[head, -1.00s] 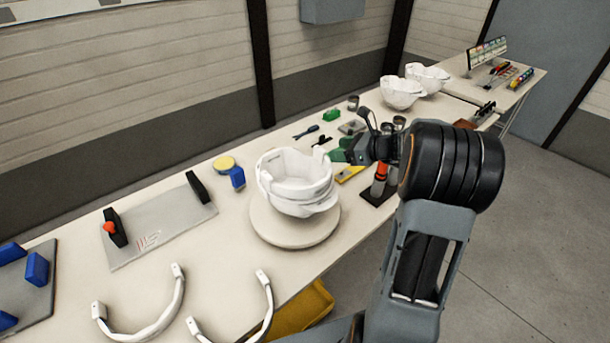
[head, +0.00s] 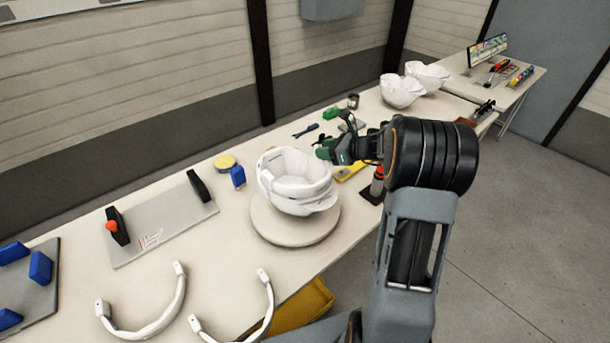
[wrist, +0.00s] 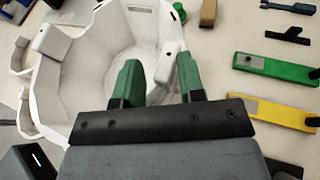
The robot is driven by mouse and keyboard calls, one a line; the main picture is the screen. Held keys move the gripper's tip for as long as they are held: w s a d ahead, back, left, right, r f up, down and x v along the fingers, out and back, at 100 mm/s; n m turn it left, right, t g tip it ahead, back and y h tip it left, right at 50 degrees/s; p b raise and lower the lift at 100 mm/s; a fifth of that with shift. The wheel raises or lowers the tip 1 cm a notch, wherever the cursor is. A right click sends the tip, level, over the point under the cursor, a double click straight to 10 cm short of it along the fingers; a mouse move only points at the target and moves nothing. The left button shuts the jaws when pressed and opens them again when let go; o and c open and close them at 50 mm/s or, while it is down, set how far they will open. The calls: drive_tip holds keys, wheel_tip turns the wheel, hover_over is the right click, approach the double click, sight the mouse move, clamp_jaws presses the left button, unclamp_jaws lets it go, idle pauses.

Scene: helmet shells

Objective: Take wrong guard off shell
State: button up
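A white helmet shell (head: 290,165) sits open side up on a round white turntable (head: 275,232). A white guard (head: 312,207) shows as a band around the shell's near side; shell and guard are hard to tell apart. My gripper (head: 327,150) is at the shell's right rim. In the wrist view its green fingertips (wrist: 157,78) are apart, with the shell's white edge and a small end piece (wrist: 166,66) between them. The shell's hollow (wrist: 95,60) lies to the left. I cannot tell whether the fingers touch anything.
Two loose white curved guards (head: 150,332) lie at the table's front left. A grey plate with black posts (head: 165,225) is left of the turntable. Green and yellow tools (wrist: 275,112) lie right of the gripper. Two more white shells (head: 402,92) stand farther back.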

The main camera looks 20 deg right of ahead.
clamp_jaws()
drive_tip(key=shift+r, duration=0.1)
